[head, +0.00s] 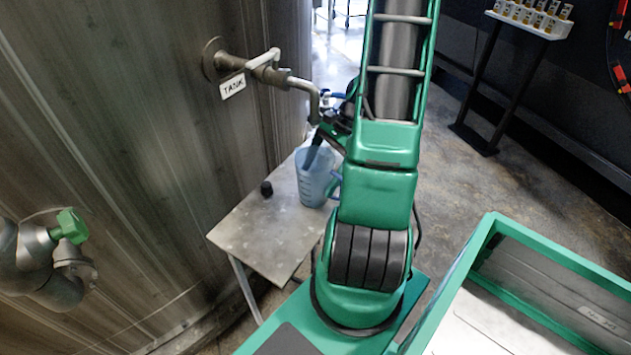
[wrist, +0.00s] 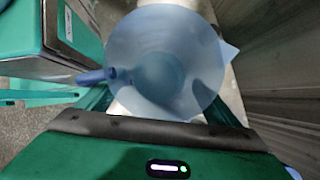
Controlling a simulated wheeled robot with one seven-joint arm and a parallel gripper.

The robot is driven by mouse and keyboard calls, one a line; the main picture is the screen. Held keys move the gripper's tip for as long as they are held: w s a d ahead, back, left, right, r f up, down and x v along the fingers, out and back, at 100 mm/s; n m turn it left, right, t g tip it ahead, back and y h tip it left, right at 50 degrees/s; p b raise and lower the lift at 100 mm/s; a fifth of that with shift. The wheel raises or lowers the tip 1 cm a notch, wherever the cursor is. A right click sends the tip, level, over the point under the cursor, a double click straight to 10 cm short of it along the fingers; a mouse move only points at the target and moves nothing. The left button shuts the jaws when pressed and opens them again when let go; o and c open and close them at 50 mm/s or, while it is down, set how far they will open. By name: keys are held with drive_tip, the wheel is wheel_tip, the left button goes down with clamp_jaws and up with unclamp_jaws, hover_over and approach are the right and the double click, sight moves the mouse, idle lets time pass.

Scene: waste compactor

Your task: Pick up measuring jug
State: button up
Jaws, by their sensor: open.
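The measuring jug (head: 313,183) is translucent blue and stands upright on a small metal table below the tank's tap. In the wrist view the jug (wrist: 165,55) is seen from above, with its spout to the right and its handle to the left. My gripper (head: 325,133) is at the jug's upper part, partly hidden by my arm. In the wrist view my open gripper (wrist: 160,106) has one finger showing on each side of the jug's near edge. The fingertips are hidden by the jug, and I cannot tell whether they touch it.
The metal table (head: 255,228) also holds a small black object (head: 266,188). The tap (head: 300,85) sticks out from the large tank (head: 130,130) close to my gripper. A green valve (head: 70,226) is at the left. A rack with vials (head: 530,18) stands at the back right.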

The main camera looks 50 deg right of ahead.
drive_tip(key=shift+a+f, duration=0.1)
drive_tip(key=shift+f, duration=0.15)
drive_tip(key=c, duration=1.4)
